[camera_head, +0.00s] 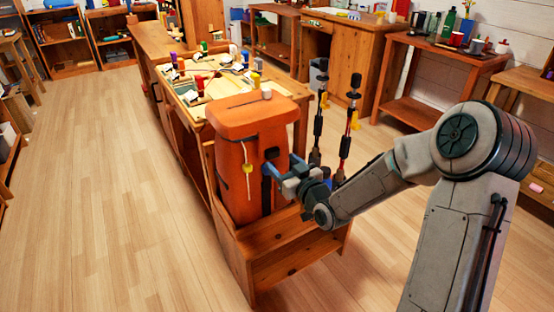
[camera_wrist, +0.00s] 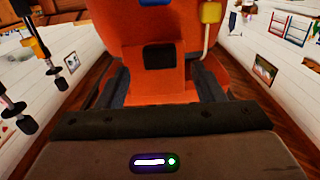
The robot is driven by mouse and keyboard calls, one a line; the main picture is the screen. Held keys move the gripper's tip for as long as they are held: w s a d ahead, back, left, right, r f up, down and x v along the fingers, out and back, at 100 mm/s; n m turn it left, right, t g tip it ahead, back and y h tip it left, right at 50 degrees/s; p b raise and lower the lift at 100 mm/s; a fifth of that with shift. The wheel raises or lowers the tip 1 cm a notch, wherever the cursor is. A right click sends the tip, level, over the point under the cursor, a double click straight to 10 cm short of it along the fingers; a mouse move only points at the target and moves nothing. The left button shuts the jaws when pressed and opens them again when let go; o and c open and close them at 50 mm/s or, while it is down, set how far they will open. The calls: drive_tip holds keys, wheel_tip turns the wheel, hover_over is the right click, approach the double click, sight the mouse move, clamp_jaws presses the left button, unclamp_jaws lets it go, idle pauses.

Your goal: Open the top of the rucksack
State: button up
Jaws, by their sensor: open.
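The orange rucksack (camera_head: 235,160) stands upright on a low wooden stand. A pale cord with a yellow toggle (camera_head: 247,168) hangs down one side. My gripper (camera_head: 281,165) is at the rucksack's right side, below its top. In the wrist view, my open gripper's dark fingers stand either side of an orange part with a dark patch (camera_wrist: 159,56). A yellow piece (camera_wrist: 210,12) shows above. I cannot tell whether the fingers touch the rucksack.
Two trekking poles (camera_head: 318,125) stand upright right beside the rucksack and my gripper. A wooden workbench (camera_head: 272,83) with several small tools and bottles is behind the rucksack. The wooden stand (camera_head: 290,262) extends below it. The floor at left (camera_head: 120,190) is clear.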

sight(274, 155)
drive_tip(key=shift+x, duration=1.95)
